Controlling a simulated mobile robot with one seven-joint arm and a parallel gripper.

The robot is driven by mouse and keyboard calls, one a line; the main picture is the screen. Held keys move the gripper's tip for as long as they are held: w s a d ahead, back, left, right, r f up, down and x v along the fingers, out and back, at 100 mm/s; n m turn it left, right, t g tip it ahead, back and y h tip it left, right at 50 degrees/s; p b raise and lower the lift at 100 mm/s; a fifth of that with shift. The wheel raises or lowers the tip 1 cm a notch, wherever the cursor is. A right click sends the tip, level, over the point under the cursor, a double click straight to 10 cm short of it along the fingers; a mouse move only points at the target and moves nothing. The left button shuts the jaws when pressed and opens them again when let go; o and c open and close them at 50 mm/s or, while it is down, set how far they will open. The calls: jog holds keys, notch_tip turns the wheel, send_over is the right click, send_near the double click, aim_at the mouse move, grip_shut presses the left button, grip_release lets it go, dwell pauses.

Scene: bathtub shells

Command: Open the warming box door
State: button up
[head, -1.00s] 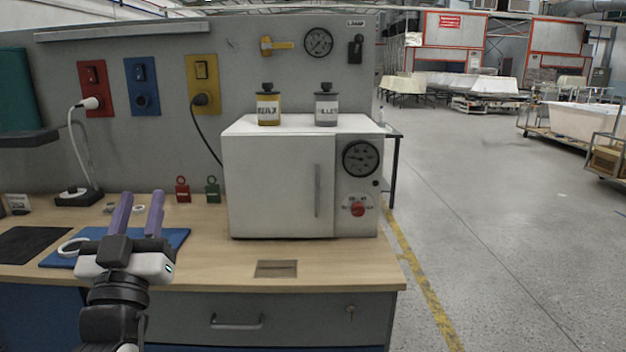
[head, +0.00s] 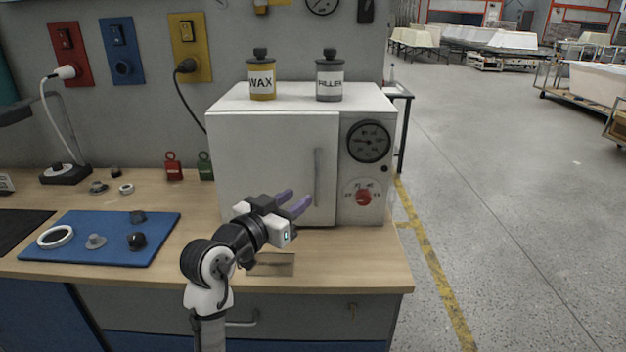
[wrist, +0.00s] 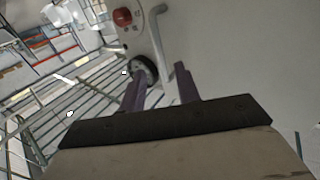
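The warming box (head: 265,170) is a white cabinet on the bench, and its front door (head: 265,135) looks shut. A grey vertical handle (head: 319,177) is at the door's right side; it also shows in the wrist view (wrist: 162,35), just beyond the fingertips. My gripper (head: 301,200) is in front of the door's lower right part, close to the handle's lower end. Its two purple fingers are spread with nothing seen held between them, also in the wrist view (wrist: 160,80). I cannot tell whether a finger touches the handle.
A gauge (head: 369,142) and red knob (head: 363,197) are on the panel right of the door. A wax jar (head: 262,80) and filler jar (head: 329,80) stand on top of the box. A blue mat (head: 110,245) with small parts lies left. Open floor is at right.

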aim_at(316, 184)
jog(key=p+x, duration=0.2)
jog(key=x, duration=0.5)
jog(key=shift+w, duration=0.15)
grip_shut()
